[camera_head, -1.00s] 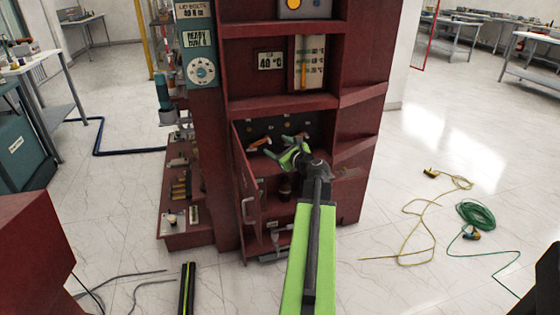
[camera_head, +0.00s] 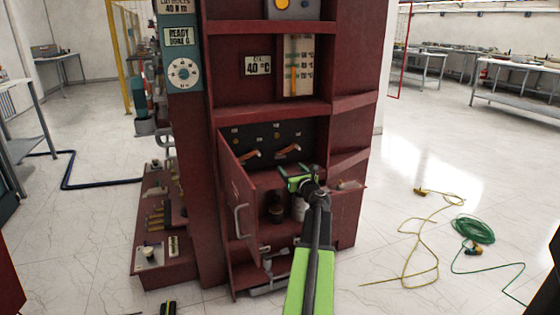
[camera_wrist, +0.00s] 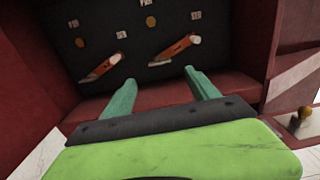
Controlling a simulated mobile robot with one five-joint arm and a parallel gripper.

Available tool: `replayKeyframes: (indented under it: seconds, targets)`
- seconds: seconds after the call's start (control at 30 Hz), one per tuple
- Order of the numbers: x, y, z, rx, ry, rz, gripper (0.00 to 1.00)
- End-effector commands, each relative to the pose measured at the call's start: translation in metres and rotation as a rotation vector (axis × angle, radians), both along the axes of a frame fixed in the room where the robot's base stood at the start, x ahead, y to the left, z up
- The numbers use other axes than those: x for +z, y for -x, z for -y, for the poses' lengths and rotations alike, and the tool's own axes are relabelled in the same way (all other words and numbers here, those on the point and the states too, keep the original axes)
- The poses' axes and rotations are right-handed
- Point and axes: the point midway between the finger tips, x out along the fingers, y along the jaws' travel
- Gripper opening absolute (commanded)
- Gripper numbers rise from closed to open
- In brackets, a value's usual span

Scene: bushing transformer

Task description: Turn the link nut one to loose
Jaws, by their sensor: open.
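The dark link panel (camera_head: 270,135) is at the back of an open compartment in the red cabinet. Two orange-and-metal links lie tilted on it, a left link (camera_wrist: 103,66) and a right link (camera_wrist: 176,47). Small brass-coloured round parts (camera_wrist: 151,21) sit near pale labels above the links; which one is link nut one I cannot tell, as the labels are too small to read. My gripper (camera_head: 300,172) is in front of the compartment, below and right of the links. In the wrist view its two green fingers (camera_wrist: 162,92) are spread apart and empty, short of the panel.
The cabinet door (camera_head: 240,195) stands open on the left with a grey handle. Yellow cable (camera_head: 420,235) and a green coil (camera_head: 473,230) lie on the floor at right.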

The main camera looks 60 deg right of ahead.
Motion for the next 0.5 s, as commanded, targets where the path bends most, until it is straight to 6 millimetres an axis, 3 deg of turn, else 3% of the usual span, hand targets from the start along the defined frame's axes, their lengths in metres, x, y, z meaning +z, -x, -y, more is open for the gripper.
replayKeyframes:
  seconds: [0.2, 0.5]
  targets:
    - [0.000, -0.048, 0.036, 0.003, 0.001, -0.001, 0.69]
    - [0.000, -0.084, 0.061, 0.002, 0.001, -0.001, 0.69]
